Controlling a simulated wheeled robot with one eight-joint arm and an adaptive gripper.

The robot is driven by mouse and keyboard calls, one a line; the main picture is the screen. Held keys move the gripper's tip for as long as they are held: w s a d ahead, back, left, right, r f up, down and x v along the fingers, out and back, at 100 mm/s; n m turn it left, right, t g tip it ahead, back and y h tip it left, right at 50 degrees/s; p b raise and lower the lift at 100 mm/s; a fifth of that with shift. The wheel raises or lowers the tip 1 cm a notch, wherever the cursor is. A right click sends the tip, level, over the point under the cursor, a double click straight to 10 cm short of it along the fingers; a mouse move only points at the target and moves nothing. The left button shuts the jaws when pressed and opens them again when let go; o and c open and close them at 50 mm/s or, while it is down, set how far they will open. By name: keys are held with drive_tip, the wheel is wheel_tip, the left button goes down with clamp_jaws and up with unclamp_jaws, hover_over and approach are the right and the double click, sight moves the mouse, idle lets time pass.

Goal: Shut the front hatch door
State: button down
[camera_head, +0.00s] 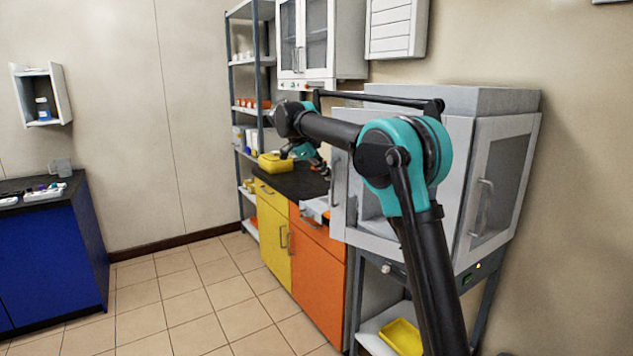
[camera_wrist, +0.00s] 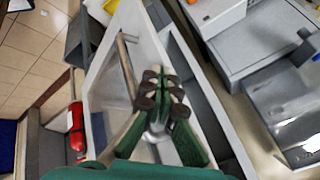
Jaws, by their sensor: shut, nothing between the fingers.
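The grey cabinet (camera_head: 418,128) stands at the right in the head view. A pale hatch door with a handle (camera_head: 337,180) stands at its left front edge and appears swung outward. My arm hides part of it. The wrist view shows a white-framed glass door (camera_wrist: 106,82) with a bar handle (camera_wrist: 126,66). My gripper (camera_wrist: 162,88) is in front of this door's frame, right of the handle, with its fingers together and nothing between them. I cannot tell if it touches the door. In the head view my gripper (camera_head: 319,163) is small and partly hidden beyond the cabinet's left side.
Another windowed panel with a handle (camera_head: 482,207) is on the cabinet's right side. Yellow and orange counter units (camera_head: 317,267) with a dark top stand to its left, carrying a yellow box (camera_head: 275,163). A red extinguisher (camera_wrist: 76,130) shows at left. Tiled floor is free.

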drive_tip(key=w+d+m, duration=0.1)
drive_tip(key=w+d, duration=0.9)
drive_tip(key=w, duration=0.3)
drive_tip(key=shift+m+g+h, duration=0.3)
drive_tip(key=shift+g, duration=0.1)
drive_tip(key=shift+w+d+r, duration=0.1)
